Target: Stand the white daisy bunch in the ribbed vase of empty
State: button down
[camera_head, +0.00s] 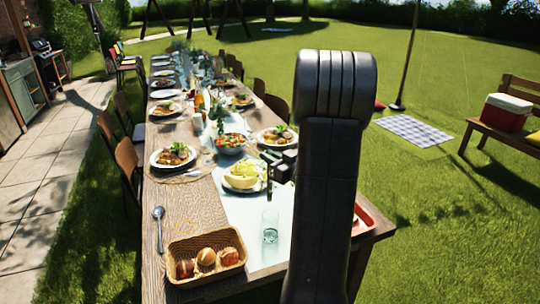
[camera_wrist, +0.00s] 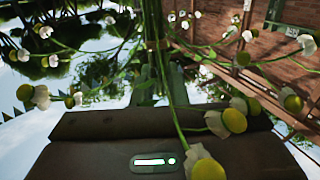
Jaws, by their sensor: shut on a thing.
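The white daisy bunch (camera_wrist: 232,121) fills the wrist view, with white petals, yellow-green centres and long green stems. The stems come together in front of my gripper (camera_wrist: 160,72), which is shut on them; the fingertips are largely hidden. In the head view my dark arm stands in the foreground, and the daisy bunch cannot be made out there. A clear, faintly green glass vessel (camera_head: 270,229) stands upright on the white runner, left of my arm. It looks empty, but I cannot tell whether it is the ribbed vase.
A bread basket (camera_head: 207,262) sits at the table's near edge, with a spoon (camera_head: 159,228) to its left. A plate with yellow food (camera_head: 243,177) and a salad bowl (camera_head: 230,145) stand beyond the glass. A red tray (camera_head: 367,221) shows right of my arm. Chairs line the table.

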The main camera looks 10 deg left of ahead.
jog(key=shift+f+b, duration=4.8)
jog(key=shift+f, duration=1.15)
jog(key=c, duration=1.4)
grip_release()
jog(key=shift+o, duration=0.2)
jog(key=b+v, duration=0.1)
jog(key=v, duration=1.2)
jog(key=shift+s+d, duration=0.25)
jog(key=shift+d, duration=0.1)
